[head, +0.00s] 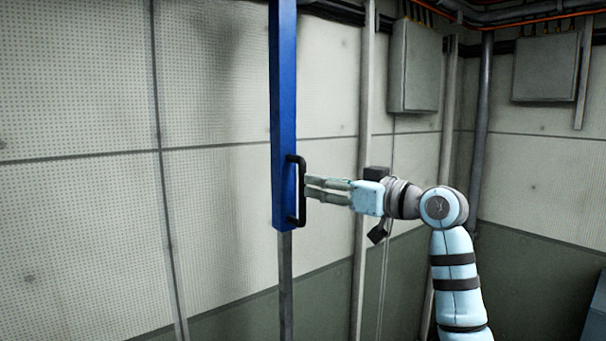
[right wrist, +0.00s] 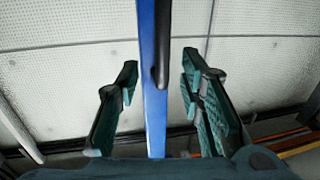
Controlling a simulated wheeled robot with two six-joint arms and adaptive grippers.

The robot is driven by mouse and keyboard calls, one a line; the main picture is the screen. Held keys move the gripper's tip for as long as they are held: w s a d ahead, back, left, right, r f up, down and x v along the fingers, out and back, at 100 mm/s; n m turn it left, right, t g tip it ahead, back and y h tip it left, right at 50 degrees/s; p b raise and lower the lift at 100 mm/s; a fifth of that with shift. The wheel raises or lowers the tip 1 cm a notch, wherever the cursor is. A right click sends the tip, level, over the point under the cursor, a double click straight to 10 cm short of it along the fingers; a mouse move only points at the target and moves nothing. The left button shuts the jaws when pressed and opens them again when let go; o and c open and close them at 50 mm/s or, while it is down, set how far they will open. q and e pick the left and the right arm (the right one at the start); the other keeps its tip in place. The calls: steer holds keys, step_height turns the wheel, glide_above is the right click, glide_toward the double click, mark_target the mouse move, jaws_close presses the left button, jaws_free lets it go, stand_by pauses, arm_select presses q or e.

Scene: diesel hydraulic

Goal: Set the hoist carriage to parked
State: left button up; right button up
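The hoist carriage appears to be the long blue bar (head: 283,80) on a grey upright rail (head: 286,290). A black D-shaped handle (head: 302,205) is fixed to its right side near the lower end. My right gripper (head: 309,188) is level with the handle, its fingertips close beside the grip. In the right wrist view the fingers (right wrist: 160,65) are spread wide, with the blue bar (right wrist: 153,110) and the black handle (right wrist: 162,60) showing between them and gaps on both sides. I cannot tell whether a fingertip touches the handle. My left gripper is not in view.
Pale perforated wall panels (head: 75,80) stand behind the rail. Two grey wall boxes (head: 415,65) (head: 546,67) hang at the upper right, with pipes and orange cables along the top. The space left of the blue bar is clear.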

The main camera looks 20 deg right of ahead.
steer(key=p, duration=0.1)
glide_above(302, 217)
steer(key=shift+w+d+r, duration=0.1)
steer(key=shift+d+r, duration=0.1)
steer(key=shift+r, duration=0.05)
steer(key=shift+w+a, duration=0.1)
steer(key=shift+w, duration=0.1)
steer(key=shift+w+f, duration=0.1)
steer(key=shift+f, duration=0.05)
jaws_close()
